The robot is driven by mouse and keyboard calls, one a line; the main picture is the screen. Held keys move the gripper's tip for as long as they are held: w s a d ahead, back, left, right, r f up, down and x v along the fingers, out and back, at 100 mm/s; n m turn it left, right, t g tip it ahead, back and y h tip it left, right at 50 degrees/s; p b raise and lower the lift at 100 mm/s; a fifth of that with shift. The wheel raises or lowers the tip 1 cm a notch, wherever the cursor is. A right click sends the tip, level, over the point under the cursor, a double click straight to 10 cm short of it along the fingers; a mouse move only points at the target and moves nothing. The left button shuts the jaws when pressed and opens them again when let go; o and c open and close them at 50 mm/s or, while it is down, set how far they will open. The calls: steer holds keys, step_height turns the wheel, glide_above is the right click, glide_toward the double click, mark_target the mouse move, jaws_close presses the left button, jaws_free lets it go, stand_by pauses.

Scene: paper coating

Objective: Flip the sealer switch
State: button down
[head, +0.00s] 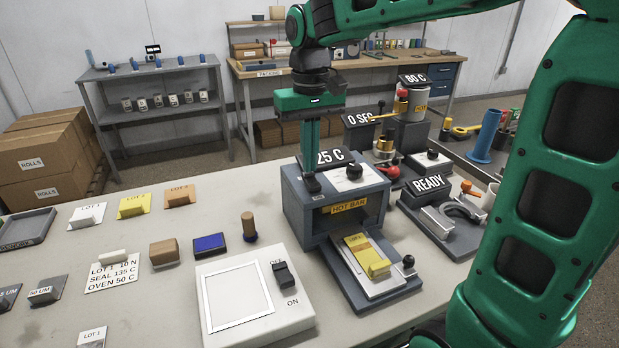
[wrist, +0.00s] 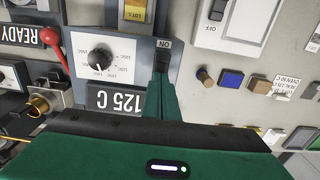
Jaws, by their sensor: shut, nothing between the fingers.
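The sealer (head: 330,215) is a grey-blue box marked HOT BAR on the table, with a dial (head: 354,172) on its white top plate. Its display (wrist: 117,100) reads 125 C in the wrist view and is partly covered by my gripper in the head view. My gripper (head: 312,184) is shut and points down at the left side of the sealer's top. In the wrist view its dark fingertips (wrist: 162,62) are right beside an ON label (wrist: 163,44). The sealer switch itself is hidden by the fingertips, so I cannot tell its position or whether they touch it.
A white light panel (head: 238,298) with a black OFF/ON rocker (head: 285,274) stands in front left. A tray with a yellow packet (head: 358,243) extends from the sealer's front. A READY unit (head: 430,185) stands to the right. Small blocks and cards lie left, with free table between.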

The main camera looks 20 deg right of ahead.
mark_target(310, 175)
steer(key=shift+f, duration=0.8)
stand_by(0.4)
step_height(310, 175, up, 7)
stand_by(1.1)
steer(key=shift+m, duration=0.9)
steer(key=s+d+f, duration=0.1)
steer(key=d, duration=0.1)
steer(key=s+d+f, duration=0.1)
steer(key=s+d, duration=0.1)
steer(key=s+d+f, duration=0.1)
steer(key=s+d, duration=0.1)
steer(key=shift+d, duration=0.25)
steer(key=s+d+f+m, duration=0.2)
steer(key=s+d+f, duration=0.3)
steer(key=s, duration=0.5)
steer(key=s+d+f+m, duration=0.2)
steer(key=s+d+f, duration=0.4)
steer(key=s, duration=0.4)
steer(key=shift+s+f+m, duration=0.25)
steer(key=shift+f+m, duration=0.05)
steer(key=shift+f, duration=0.35)
steer(key=shift+w, duration=0.1)
